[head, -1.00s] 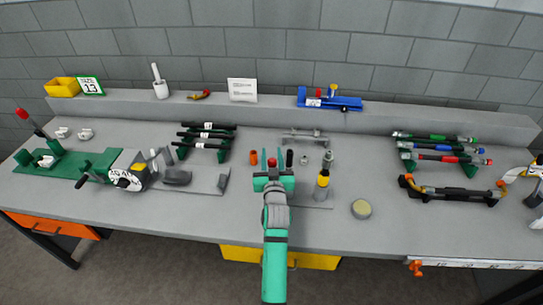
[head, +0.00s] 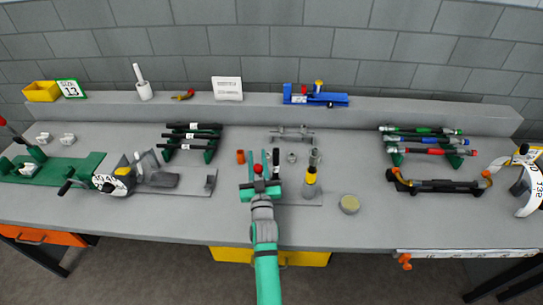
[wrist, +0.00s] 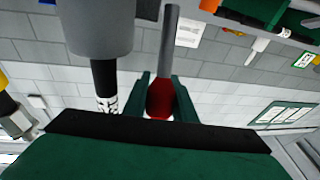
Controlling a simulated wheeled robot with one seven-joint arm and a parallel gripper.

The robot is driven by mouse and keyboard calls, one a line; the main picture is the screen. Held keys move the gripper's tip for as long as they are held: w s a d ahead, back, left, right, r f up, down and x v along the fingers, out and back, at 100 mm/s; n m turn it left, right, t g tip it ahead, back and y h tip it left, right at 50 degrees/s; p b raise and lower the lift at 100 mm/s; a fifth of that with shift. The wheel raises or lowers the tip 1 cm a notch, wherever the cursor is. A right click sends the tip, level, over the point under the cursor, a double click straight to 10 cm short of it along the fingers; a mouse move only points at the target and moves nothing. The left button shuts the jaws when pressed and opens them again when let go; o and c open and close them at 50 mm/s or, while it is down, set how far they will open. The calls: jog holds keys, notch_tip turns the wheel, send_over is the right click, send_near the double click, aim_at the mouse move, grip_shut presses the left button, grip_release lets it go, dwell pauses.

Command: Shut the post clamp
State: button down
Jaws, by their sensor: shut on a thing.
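My gripper (head: 259,177) is over the middle of the bench. Its green fingers are shut on a red knob (head: 258,168), which I take to be the post clamp's handle. In the wrist view the red knob (wrist: 160,98) sits between the fingertips, with a grey rod (wrist: 170,40) running from it. My gripper hides most of the clamp, so its jaw cannot be made out. A grey post with a yellow band (head: 309,180) stands on a plate just right of my gripper. A black upright piece with a white band (head: 276,158) is close by on the right.
An orange cup (head: 240,157) stands just left of my fingers. A round tin (head: 349,204) lies to the right. Racks of black tools (head: 192,138) and coloured tools (head: 425,142) stand further back on both sides. The bench front near my arm is clear.

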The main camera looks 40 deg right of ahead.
aim_at(259, 173)
jog(key=shift+s, duration=0.15)
jog(key=c, duration=1.7)
grip_release()
jog(key=shift+c, duration=0.2)
jog(key=shift+a, duration=0.1)
jog(key=shift+s+a+f+t, duration=0.25)
jog(key=shift+s+a+t, duration=0.05)
jog(key=shift+s+a, duration=0.75)
jog(key=shift+s, duration=0.35)
jog(key=shift+s+a, duration=0.15)
jog(key=shift+s, duration=0.35)
jog(key=s+a, duration=0.5)
jog(key=s, duration=0.2)
